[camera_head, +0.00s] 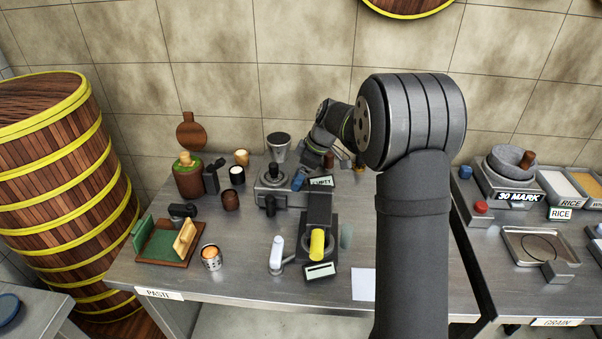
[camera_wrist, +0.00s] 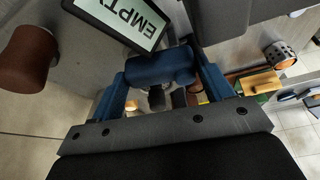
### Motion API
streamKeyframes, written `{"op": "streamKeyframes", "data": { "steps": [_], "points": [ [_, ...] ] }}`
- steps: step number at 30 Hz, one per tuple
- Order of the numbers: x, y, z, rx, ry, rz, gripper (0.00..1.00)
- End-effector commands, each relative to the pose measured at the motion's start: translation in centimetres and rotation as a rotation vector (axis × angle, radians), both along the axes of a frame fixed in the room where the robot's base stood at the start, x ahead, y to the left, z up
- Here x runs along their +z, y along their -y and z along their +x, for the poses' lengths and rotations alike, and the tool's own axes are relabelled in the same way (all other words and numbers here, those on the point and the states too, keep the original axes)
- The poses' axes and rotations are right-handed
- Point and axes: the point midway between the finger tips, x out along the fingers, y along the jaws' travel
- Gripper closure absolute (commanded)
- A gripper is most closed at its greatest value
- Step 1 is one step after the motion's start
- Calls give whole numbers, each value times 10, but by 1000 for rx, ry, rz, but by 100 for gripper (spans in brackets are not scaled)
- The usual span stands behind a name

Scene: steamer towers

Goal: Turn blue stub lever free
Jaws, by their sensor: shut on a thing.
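The blue stub lever (camera_wrist: 160,66) is a short, thick blue cylinder in the wrist view. It lies crosswise between the two fingers of my gripper (camera_wrist: 163,80), which is shut on it. A white sign reading EMPTY (camera_wrist: 131,16) sits just above the lever in the wrist view. In the head view my gripper (camera_head: 303,172) reaches down to the grey machine (camera_head: 268,196) at the back of the table, next to the same sign (camera_head: 320,182). My own arm hides part of the table there.
A yellow-handled press (camera_head: 317,243) and a white lever (camera_head: 277,252) stand in front. A green-and-brown tray (camera_head: 160,246) and a metal cup (camera_head: 211,257) are at left. A brown knob (camera_wrist: 27,58) is close beside my gripper in the wrist view.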

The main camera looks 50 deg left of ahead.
Motion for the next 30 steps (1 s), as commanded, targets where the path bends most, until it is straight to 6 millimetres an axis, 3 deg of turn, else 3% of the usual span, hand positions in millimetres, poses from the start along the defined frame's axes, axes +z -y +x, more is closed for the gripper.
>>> {"op": "streamKeyframes", "data": {
  "steps": [8,9,12,23,30],
  "points": [
    [0,0,0,4,2,0,50],
    [0,0,0,4,2,0,25],
    [0,0,0,4,2,0,6],
    [4,1,1,1,1,1,5],
    [41,13,11,0,4,3,5]
  ]
}}
